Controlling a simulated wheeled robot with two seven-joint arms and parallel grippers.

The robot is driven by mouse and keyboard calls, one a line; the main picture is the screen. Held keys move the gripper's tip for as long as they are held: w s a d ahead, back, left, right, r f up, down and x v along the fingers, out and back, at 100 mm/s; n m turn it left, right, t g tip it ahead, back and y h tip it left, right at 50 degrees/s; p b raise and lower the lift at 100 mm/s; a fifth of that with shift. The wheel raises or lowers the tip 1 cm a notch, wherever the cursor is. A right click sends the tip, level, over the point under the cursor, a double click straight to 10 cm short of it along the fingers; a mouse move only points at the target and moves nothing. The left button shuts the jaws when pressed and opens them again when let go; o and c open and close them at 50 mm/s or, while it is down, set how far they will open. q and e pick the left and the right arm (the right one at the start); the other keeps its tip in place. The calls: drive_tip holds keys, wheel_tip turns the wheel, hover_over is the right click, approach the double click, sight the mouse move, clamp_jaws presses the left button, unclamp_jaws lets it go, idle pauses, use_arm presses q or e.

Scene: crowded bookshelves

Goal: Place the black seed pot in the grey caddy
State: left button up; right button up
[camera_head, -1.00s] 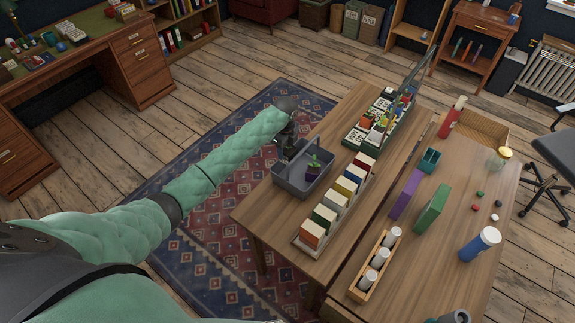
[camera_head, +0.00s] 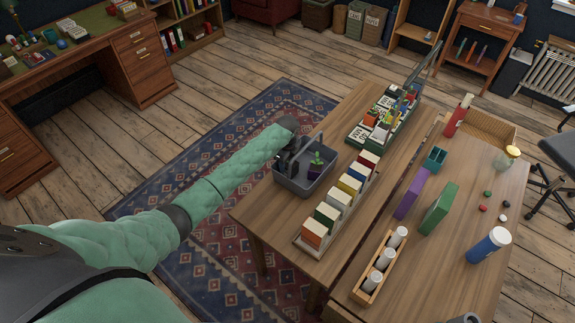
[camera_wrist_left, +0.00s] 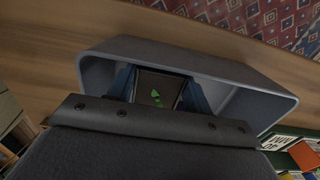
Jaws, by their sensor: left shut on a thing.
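The grey caddy (camera_head: 309,187) stands on the near left part of the wooden table, its handle arching over it. A purple pot with a green plant (camera_head: 316,165) is in it. My left gripper (camera_head: 287,163) reaches down into the caddy's left side. In the left wrist view, the gripper (camera_wrist_left: 160,94) is shut on the black seed pot (camera_wrist_left: 150,84), a dark square pot with a small green sprout. The pot is within the caddy's walls (camera_wrist_left: 250,105); whether it touches the floor is hidden. My right gripper is not in view.
A row of coloured seed packets (camera_head: 332,212) stands close to the caddy's right. A green tray of packets and tools (camera_head: 385,120) is farther back. A wooden rack with white cylinders (camera_head: 372,280) stands nearer.

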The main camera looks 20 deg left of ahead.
use_arm(q)
drive_tip(key=o, duration=1.1)
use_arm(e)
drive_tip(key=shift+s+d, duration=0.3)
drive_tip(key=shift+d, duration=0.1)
use_arm(q)
drive_tip(key=shift+r, duration=0.25)
wheel_tip(320, 180, up, 12)
drive_tip(key=b, duration=0.4)
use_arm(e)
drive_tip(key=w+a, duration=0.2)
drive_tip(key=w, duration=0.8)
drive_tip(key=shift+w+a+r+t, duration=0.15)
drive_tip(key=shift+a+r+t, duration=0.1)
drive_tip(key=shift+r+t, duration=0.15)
